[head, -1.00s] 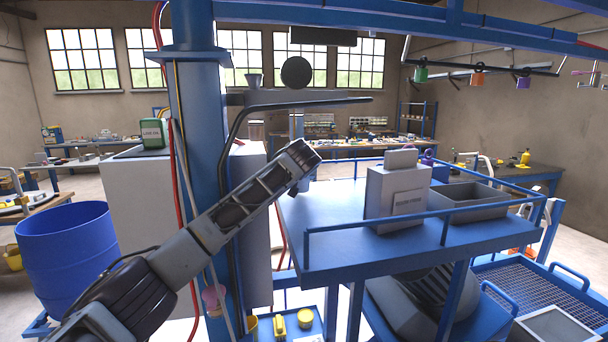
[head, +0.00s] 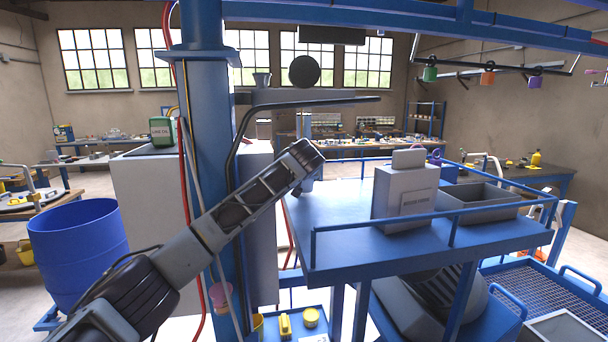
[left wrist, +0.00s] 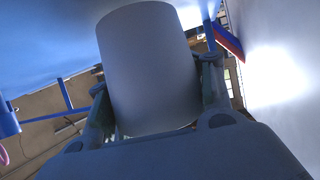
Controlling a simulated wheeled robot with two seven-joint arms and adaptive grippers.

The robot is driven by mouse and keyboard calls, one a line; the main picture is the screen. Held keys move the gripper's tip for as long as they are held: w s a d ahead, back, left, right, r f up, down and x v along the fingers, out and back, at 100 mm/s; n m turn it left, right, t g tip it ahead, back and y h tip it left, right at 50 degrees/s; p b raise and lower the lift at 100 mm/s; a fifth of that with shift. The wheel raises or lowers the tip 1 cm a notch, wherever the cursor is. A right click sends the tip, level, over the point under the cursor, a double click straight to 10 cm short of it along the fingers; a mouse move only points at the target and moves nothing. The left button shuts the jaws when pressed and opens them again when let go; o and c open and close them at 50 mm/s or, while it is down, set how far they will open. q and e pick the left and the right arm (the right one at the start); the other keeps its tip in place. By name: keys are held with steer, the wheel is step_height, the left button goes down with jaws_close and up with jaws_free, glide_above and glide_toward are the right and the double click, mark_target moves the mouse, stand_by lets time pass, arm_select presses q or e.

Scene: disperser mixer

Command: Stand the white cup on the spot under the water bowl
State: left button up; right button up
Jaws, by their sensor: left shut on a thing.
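The white cup (left wrist: 150,70) fills the middle of the left wrist view as a plain pale cylinder. My left gripper (left wrist: 157,92) is shut on it, one finger on each side. In the head view my left arm reaches up to the right past the blue column, its end near the left edge of the blue platform; the gripper and cup cannot be made out there. A small grey flared vessel (head: 262,80), perhaps the water bowl, stands on the grey arm fixed to the column. The spot beneath the bowl cannot be made out. My right gripper is out of view.
The blue column (head: 207,130) with hoses stands close to my left arm. The railed blue platform (head: 335,225) carries a pale box (head: 405,195) and a grey tray (head: 482,213). A blue drum (head: 78,255) stands at the left.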

arm_select(q)
steer(key=shift+f, duration=0.5)
steer(key=o, duration=1.2)
steer(key=shift+v, duration=6)
